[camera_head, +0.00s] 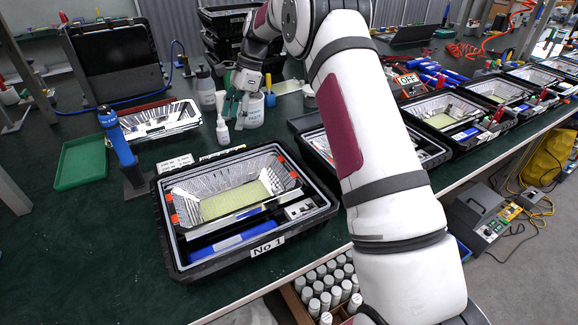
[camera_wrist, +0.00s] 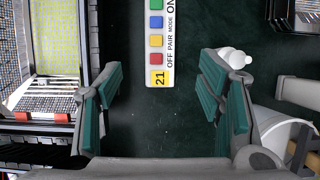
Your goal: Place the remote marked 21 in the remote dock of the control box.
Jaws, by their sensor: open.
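The remote marked 21 (camera_wrist: 157,45) is a white strip with green, blue, yellow and red buttons and a yellow number label. In the wrist view it lies on the dark green bench top, ahead of my gripper (camera_wrist: 160,98) and roughly centred between its fingers. The fingers are apart with nothing between them. In the head view my gripper (camera_head: 236,106) is low over the bench beside the bottles; I cannot make out the remote there. A small grey unit (camera_head: 299,210), possibly the control box, sits in the housing marked No 1 (camera_head: 180,262). Its dock is too small to tell.
A white pot (camera_wrist: 285,125) and a small white bottle (camera_wrist: 234,57) stand right of my fingers; the bottle (camera_head: 222,130) also shows in the head view. A housing with a yellow-green panel (camera_wrist: 56,38) is close on the left. A green tray (camera_head: 82,163) lies left.

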